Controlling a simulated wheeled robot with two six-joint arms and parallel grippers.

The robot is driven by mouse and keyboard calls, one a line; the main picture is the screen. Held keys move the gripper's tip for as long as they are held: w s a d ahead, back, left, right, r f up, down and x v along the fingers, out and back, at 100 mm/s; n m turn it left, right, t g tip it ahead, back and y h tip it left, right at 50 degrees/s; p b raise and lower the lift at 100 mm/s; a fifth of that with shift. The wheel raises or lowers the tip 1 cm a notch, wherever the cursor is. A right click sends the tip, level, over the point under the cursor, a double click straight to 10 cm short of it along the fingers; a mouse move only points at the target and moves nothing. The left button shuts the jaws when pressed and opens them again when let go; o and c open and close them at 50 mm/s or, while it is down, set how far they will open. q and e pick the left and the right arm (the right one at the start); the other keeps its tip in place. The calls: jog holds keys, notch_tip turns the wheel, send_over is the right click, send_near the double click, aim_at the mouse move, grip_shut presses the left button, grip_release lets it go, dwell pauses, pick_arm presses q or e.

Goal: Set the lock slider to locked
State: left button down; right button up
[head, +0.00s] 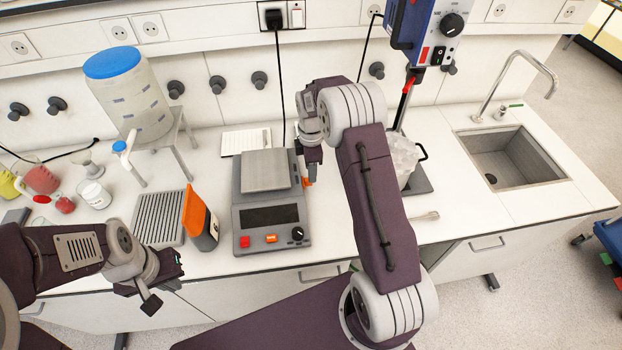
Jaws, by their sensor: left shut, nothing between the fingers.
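A grey bench scale (245,222) stands on the counter, with a square weighing plate (266,170), a dark display, a red button (244,241), an orange button (271,238) and a black knob (297,233). A small orange tab (307,182) shows at its right edge and looks like the lock slider; its setting is too small to read. My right gripper (313,172) points down right beside this tab. I cannot tell whether it touches it, or how its fingers stand. My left gripper (165,284) is shut and empty at the counter's front edge, away from the scale.
An orange-and-dark container (200,220) and a ribbed grey tray (159,218) stand left of the scale. A large blue-lidded vessel (130,95) is behind them. A stirrer stand (424,35) with a clear beaker (405,158) is at the right, then a sink (508,158).

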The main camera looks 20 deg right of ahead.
aim_at(307, 180)
notch_tip(307, 180, up, 4)
jog(key=shift+s+r, duration=0.15)
dwell(0.4)
jog(key=s+a+r+m+t, duration=0.1)
jog(key=s+a+r, duration=0.5)
jog(key=s, duration=0.3)
jog(key=s+f+m, duration=0.6)
jog(key=s+m, duration=0.6)
jog(key=m, duration=0.2)
jog(key=shift+a+m+b, duration=0.3)
jog(key=shift+b, duration=0.05)
